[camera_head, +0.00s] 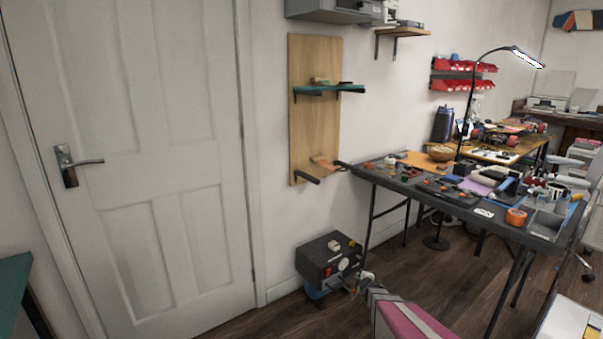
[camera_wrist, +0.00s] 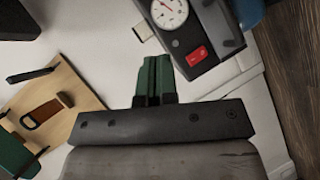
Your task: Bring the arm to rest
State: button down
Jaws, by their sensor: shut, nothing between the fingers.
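My gripper (camera_wrist: 155,62) shows in the wrist view with its two dark green fingers side by side, shut and empty. In the head view my arm reaches in from the bottom edge, and my gripper (camera_head: 364,277) shows small beside the lower right of a dark box with a gauge (camera_head: 322,250). The box also shows in the wrist view (camera_wrist: 205,50), with a white dial and a red switch, just past the fingertips. I cannot tell how far the fingers are from it.
A wooden wall board (camera_head: 300,140) with small shelves hangs above the box. A cluttered folding table (camera_head: 372,176) stands to the right. A closed white door (camera_head: 150,180) is at the left. Some wooden floor (camera_head: 420,270) is bare below the table.

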jog(key=s+r+m+g+h, duration=0.4)
jog(key=s+r+m+g, duration=0.2)
jog(key=s+r+m, duration=0.45)
jog(key=s+a+r+m+g+y, duration=0.1)
jog(key=s+a+r+g, duration=0.3)
jog(key=s, duration=0.5)
jog(key=s+a+r+m+g+y, duration=0.1)
jog(key=s+a+r+m+g, duration=0.2)
jog(key=s, duration=0.7)
notch_tip(320, 180, up, 2)
jog(key=shift+s+a+r+m+g, duration=0.15)
jog(key=shift+a+m+g, duration=0.25)
jog(key=shift+a+m, duration=0.4)
jog(key=shift+a, duration=0.15)
